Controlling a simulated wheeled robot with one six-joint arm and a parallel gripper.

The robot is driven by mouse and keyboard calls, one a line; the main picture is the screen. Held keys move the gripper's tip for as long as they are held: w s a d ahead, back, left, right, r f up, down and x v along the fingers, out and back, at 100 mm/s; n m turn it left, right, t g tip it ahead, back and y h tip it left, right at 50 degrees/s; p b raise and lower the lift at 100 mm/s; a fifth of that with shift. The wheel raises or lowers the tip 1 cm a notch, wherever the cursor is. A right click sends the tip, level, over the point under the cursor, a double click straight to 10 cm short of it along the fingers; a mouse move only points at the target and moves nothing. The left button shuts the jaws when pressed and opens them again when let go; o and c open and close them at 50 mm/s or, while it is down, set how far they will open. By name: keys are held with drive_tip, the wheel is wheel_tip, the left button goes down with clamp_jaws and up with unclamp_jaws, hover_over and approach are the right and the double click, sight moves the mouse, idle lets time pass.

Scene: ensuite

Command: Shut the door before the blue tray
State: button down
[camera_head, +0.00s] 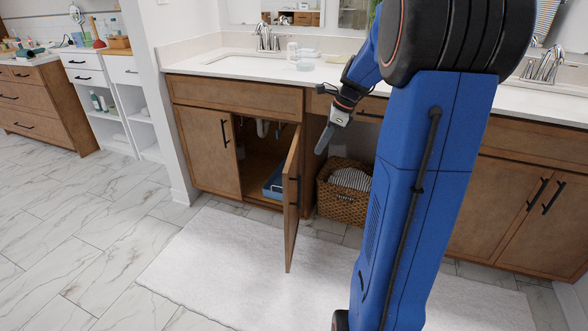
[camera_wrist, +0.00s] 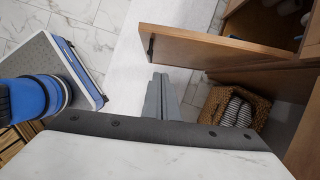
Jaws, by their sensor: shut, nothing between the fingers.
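The wooden cabinet door (camera_head: 292,205) stands wide open, swung out from the vanity, with a black handle near its free edge. The blue tray (camera_head: 272,184) lies on the floor of the open cabinet, partly hidden behind the door. My gripper (camera_head: 323,142) is shut and empty, pointing down to the right of the door, on its outer side. In the wrist view the shut fingers (camera_wrist: 159,85) are near the door (camera_wrist: 215,46), with a gap apparent; contact is not seen.
A wicker basket (camera_head: 342,196) with striped cloth stands under the counter right of the door, and it also shows in the wrist view (camera_wrist: 228,118). The closed left door (camera_head: 207,150) is beside the opening. A white rug (camera_head: 230,265) covers the floor in front.

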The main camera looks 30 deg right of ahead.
drive_tip(key=w+a+f, duration=0.5)
drive_tip(key=a+f, duration=0.1)
drive_tip(key=f, duration=0.3)
idle(0.4)
drive_tip(key=shift+a+f, duration=0.1)
